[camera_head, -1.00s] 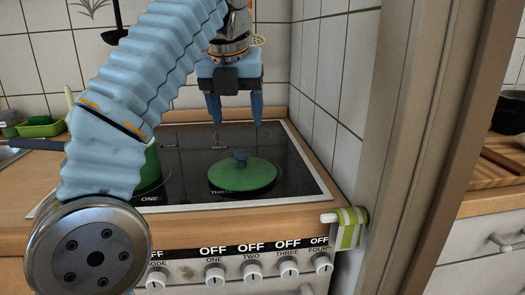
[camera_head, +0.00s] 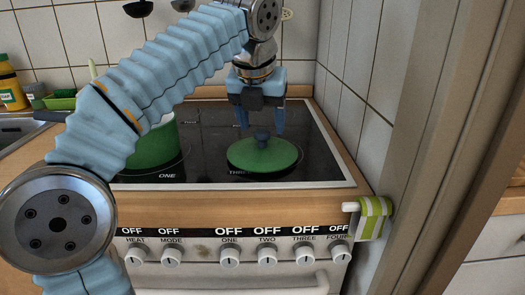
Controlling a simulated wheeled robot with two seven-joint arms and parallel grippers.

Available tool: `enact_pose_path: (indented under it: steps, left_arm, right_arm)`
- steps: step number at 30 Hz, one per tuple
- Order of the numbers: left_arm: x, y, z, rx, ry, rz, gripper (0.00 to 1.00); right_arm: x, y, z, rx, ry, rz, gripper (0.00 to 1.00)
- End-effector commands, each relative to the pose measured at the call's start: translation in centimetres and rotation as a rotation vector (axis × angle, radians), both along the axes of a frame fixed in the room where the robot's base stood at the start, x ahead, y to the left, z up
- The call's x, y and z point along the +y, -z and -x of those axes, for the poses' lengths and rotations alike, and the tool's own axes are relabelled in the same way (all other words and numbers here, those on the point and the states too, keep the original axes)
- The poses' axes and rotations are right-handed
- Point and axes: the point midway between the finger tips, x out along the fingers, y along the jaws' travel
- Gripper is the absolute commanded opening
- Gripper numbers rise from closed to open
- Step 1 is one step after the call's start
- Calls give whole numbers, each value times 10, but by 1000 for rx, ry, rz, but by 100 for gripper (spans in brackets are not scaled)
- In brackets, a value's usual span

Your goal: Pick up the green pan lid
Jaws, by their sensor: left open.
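The green pan lid (camera_head: 262,157) lies flat on the black cooktop, its dark knob (camera_head: 262,139) pointing up. My left gripper (camera_head: 261,127) is open and points down over the lid. Its two blue fingertips are on either side of the knob in this view, near or just above it. I cannot tell whether they touch the lid. My left arm covers part of the scene on the left. My right gripper is not in view.
A green pot (camera_head: 157,145) stands on the cooktop (camera_head: 205,125), partly behind my arm. A tiled wall and door frame (camera_head: 430,140) bound the right side. A green-striped cloth (camera_head: 373,218) hangs at the oven's front right, beside the knobs.

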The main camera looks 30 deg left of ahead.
Motion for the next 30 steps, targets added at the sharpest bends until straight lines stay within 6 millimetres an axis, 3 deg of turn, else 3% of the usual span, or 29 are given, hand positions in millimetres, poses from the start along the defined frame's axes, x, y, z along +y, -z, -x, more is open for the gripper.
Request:
enact_pose_path:
  steps: [7, 15, 27, 30]
  left_arm:
    - [6, 33, -14, 2, -1, -1, 65]
    - [7, 37, -16, 0, -1, 0, 65]
    - [7, 37, -16, 3, -1, 0, 3]
    - [7, 37, -16, 3, -2, -1, 0]
  right_arm:
    - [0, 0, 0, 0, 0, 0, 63]
    - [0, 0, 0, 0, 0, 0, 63]
    - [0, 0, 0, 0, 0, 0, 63]
    - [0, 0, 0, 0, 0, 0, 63]
